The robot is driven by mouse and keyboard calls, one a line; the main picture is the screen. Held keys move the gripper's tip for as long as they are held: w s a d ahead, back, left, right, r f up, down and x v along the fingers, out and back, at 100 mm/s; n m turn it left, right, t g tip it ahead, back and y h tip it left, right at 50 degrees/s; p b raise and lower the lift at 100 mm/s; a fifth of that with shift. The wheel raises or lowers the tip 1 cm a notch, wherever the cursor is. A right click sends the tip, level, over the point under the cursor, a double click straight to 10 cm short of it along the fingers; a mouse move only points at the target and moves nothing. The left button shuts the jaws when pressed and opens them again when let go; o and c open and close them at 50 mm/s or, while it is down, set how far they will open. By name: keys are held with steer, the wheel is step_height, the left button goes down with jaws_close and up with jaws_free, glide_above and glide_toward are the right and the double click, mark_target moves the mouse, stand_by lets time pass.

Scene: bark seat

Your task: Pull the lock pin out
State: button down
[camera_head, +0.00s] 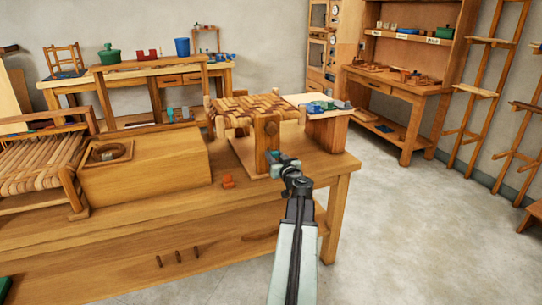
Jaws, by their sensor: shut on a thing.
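My gripper (275,157) is at the front of an upright wooden post (260,147) under a small seat woven from bark strips (245,109). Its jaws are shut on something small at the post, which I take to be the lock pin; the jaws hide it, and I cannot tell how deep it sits. My arm reaches in from the lower right.
The workbench (140,225) carries a wooden box (150,172) with a coiled ring, a woven seat frame (45,165) and a small orange piece (228,182). A side shelf (328,123) with small coloured items stands right of the post. The floor to the right is clear.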

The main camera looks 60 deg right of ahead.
steer(key=c, duration=1)
jaws_free()
steer(key=shift+a, duration=0.15)
steer(key=shift+c, duration=0.2)
steer(key=shift+s, duration=0.1)
steer(key=v, duration=0.7)
steer(key=shift+s+a, duration=0.25)
